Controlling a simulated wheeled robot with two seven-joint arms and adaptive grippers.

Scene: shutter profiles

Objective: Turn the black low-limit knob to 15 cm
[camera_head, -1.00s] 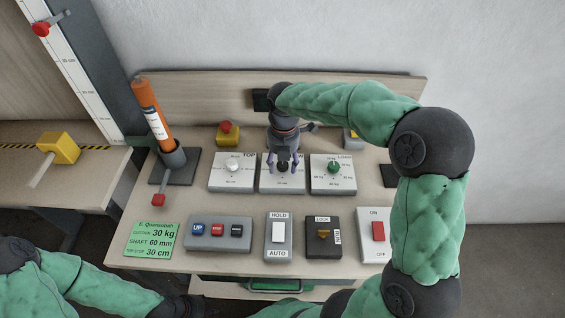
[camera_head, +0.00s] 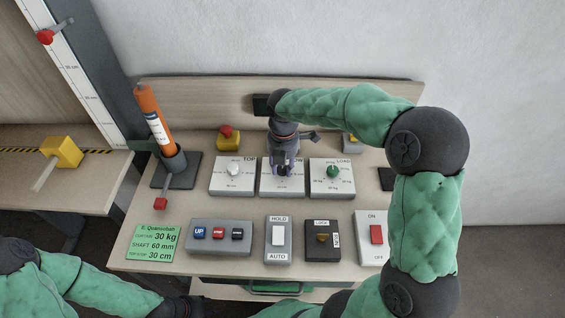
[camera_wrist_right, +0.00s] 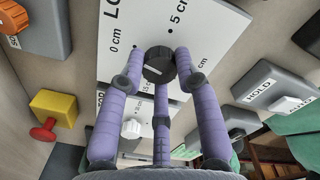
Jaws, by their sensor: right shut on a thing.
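The black low-limit knob (camera_wrist_right: 159,64) sits on the middle white dial plate in the right wrist view, with 0 cm and 5 cm printed near it. A white mark shows on the knob; other scale labels are partly hidden, so I cannot read its setting exactly. My right gripper (camera_wrist_right: 158,70) is shut on the knob, its purple fingers around it. In the head view, my right gripper (camera_head: 283,170) hides the knob and part of the LOW plate (camera_head: 268,187). My left arm's dark end (camera_head: 183,306) is at the bottom edge; its fingers are not clear.
The TOP dial (camera_head: 233,188) stands left of the LOW plate and the LOAD dial (camera_head: 333,190) right. A button box (camera_head: 219,250), HOLD/AUTO switch (camera_head: 278,254), LOCK box (camera_head: 322,255) and ON/OFF switch (camera_head: 374,248) line the front. A green note (camera_head: 152,257) lies front left.

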